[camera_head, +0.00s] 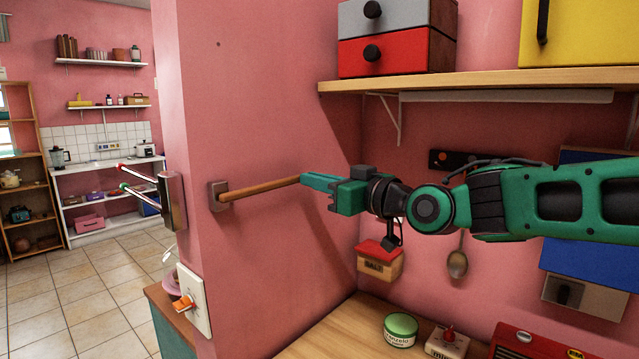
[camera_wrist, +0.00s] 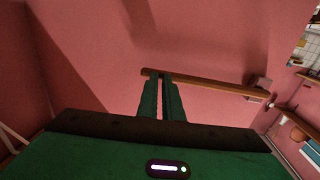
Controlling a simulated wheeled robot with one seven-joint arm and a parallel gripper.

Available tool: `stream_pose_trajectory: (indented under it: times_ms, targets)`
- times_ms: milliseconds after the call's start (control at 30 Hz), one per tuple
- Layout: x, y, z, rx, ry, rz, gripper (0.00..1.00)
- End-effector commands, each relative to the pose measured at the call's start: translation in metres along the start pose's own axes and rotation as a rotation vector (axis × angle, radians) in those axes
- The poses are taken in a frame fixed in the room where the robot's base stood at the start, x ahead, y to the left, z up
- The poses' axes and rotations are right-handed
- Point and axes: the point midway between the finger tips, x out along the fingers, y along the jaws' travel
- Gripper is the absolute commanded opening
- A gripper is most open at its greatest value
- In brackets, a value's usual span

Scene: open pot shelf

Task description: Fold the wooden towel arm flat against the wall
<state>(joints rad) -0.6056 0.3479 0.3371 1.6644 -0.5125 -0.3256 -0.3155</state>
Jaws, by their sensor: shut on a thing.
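The wooden towel arm (camera_head: 258,190) is a brown rod on a small metal wall bracket (camera_head: 218,195) on the pink wall. In the head view it sticks out from the bracket to the right, rising slightly. My green gripper (camera_head: 312,181) is at the rod's free end. In the wrist view the two fingers (camera_wrist: 161,78) are close together and shut on the towel arm (camera_wrist: 215,86) near its free end. The bracket also shows at the right in the wrist view (camera_wrist: 259,87). The fingertips partly cover the rod's end in the head view.
A wooden shelf (camera_head: 480,80) with drawer boxes (camera_head: 395,50) is above my arm. A red-lidded salt box (camera_head: 379,262) hangs below my wrist. A green-lidded tin (camera_head: 400,329) stands on the counter (camera_head: 335,335). Another rack (camera_head: 172,201) with rods is at the wall's left edge.

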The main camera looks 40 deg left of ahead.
Motion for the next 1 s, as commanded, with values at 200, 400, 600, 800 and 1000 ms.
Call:
stream_pose_trajectory:
  times_ms: [200,400,600,800,1000]
  targets:
    - [-0.012,0.004,0.004,0.0,-0.008,0.005,0.0]
    - [-0.046,0.002,0.0,0.0,-0.001,-0.007,0.0]
    - [-0.087,0.005,-0.001,0.001,0.001,-0.01,0.0]
    - [-0.116,0.006,-0.001,0.0,0.002,-0.015,0.0]
    - [-0.13,0.006,-0.001,0.0,0.002,-0.019,0.0]
